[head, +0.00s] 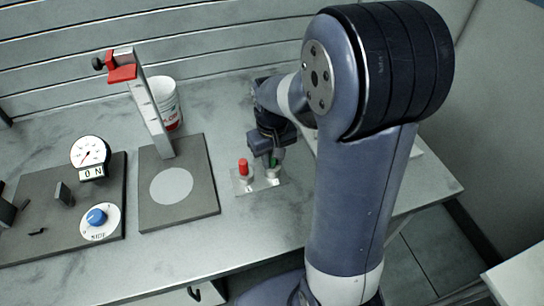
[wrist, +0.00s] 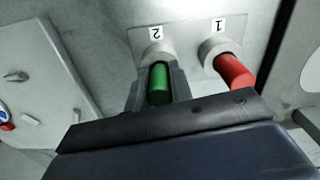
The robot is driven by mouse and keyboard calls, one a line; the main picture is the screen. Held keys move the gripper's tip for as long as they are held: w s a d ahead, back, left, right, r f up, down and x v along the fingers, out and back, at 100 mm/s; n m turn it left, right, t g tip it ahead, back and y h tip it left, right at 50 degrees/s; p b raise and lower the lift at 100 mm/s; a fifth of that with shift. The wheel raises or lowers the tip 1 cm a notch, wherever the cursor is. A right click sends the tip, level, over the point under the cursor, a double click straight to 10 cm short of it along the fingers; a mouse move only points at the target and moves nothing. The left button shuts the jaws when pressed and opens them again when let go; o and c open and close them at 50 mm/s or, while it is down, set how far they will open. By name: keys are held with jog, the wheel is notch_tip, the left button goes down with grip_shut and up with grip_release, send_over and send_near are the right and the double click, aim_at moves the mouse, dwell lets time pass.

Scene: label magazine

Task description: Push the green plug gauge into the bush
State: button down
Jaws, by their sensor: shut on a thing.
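The green plug gauge (wrist: 159,85) is between the fingers of my gripper (wrist: 158,92), which is shut on it. In the wrist view its far end points at the bush marked 2 (wrist: 158,52); whether its tip is inside the bush cannot be told. In the head view the green gauge (head: 273,162) shows just below my gripper (head: 268,155), above the right part of the small metal plate (head: 243,188). The red plug gauge (wrist: 236,72) stands in the bush marked 1 (wrist: 213,50), apart from my gripper; it also shows in the head view (head: 243,165).
Left of the plate is a dark stand (head: 205,205) with an upright scale and red clamp. A white cup (head: 165,100) is behind it. Farther left are a dial gauge (head: 90,153) and a panel with a blue knob (head: 96,216). The bench front is clear.

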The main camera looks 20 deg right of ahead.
jog(key=c, duration=1.2)
grip_release()
jog(key=shift+o, duration=0.2)
notch_tip(320, 180, up, 11)
jog(key=shift+f, duration=0.1)
jog(key=shift+f+p, duration=0.35)
jog(key=shift+f, duration=4.65)
jog(key=shift+f, duration=0.1)
